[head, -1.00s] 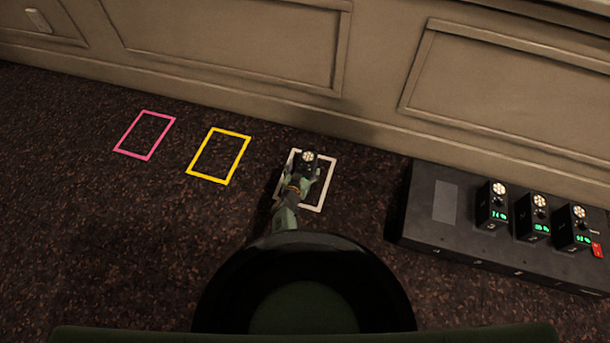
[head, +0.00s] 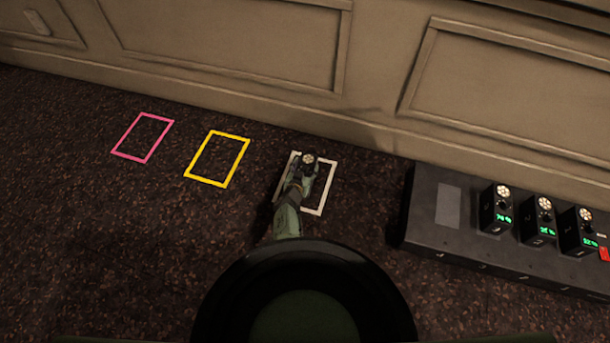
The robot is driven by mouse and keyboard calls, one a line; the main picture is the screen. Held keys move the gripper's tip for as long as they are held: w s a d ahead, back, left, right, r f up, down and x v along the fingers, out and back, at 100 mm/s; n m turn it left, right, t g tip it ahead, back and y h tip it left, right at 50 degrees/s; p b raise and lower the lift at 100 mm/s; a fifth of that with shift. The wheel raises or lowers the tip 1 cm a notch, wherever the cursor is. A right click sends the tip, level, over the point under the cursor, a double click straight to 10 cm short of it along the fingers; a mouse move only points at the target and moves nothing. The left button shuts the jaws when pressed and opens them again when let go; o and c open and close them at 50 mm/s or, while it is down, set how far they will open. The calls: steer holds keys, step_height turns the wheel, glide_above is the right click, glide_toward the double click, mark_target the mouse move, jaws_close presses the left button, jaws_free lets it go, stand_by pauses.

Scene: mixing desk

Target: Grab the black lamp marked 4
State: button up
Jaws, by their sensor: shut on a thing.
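My gripper (head: 305,170) is over the white outlined rectangle (head: 329,185) on the dark floor. It is shut on a small black lamp (head: 308,158) with a pale round top of several light dots. The gripper and arm hide most of the lamp's body, and I cannot read a number on it. I cannot tell whether the lamp touches the floor. Three similar black lamps stand in a row on the black desk unit at the right: a left one (head: 497,210), a middle one (head: 538,220) and a right one (head: 579,231). Each has green lit digits too small to read.
The black desk unit (head: 425,233) has an empty grey pad (head: 449,205) at its left end and a red piece (head: 604,254) at the right. A yellow outline (head: 243,158) and a pink outline (head: 117,153) lie empty on the floor. A panelled wall (head: 230,45) runs behind.

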steer(key=shift+s+f, duration=0.1)
steer(key=shift+f, duration=0.05)
jaws_close()
steer(key=shift+r, duration=0.2)
steer(key=shift+r, duration=0.1)
